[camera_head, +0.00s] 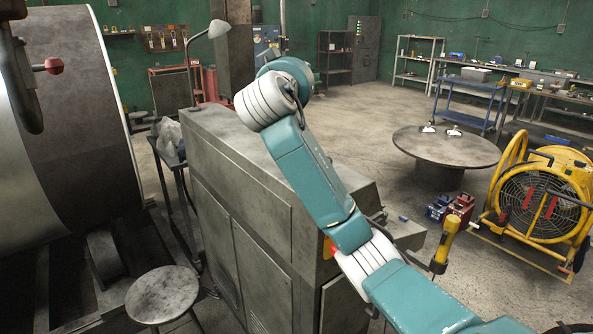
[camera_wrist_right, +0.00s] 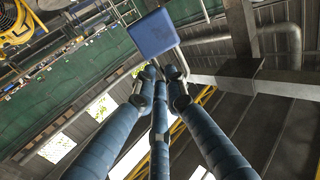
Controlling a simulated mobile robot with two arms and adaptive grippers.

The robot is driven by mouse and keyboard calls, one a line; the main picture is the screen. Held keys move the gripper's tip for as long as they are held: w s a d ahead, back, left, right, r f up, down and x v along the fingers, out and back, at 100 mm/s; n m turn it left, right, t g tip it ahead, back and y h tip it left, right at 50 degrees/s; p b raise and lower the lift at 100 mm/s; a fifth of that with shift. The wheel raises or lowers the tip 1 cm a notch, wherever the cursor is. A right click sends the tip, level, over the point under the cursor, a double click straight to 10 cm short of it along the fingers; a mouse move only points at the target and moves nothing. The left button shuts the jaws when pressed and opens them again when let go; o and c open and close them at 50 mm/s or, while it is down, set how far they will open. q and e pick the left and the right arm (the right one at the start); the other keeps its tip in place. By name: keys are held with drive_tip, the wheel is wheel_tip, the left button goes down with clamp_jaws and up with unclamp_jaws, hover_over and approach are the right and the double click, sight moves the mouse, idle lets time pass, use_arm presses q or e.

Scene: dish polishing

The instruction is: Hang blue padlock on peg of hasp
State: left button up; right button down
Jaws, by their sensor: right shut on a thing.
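The blue padlock (camera_wrist_right: 153,33) shows in the right wrist view, with its square body just beyond the fingertips. My left gripper is not in view.
A round stool (camera_head: 163,294) and a large drum (camera_head: 75,110) are at the left.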

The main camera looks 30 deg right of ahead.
wheel_tip(320, 180, down, 19)
drive_tip(key=p, duration=0.5)
drive_tip(key=shift+f, duration=0.25)
drive_tip(key=shift+s+f, duration=0.1)
drive_tip(key=shift+f, duration=0.1)
drive_tip(key=c, duration=1.8)
unclamp_jaws()
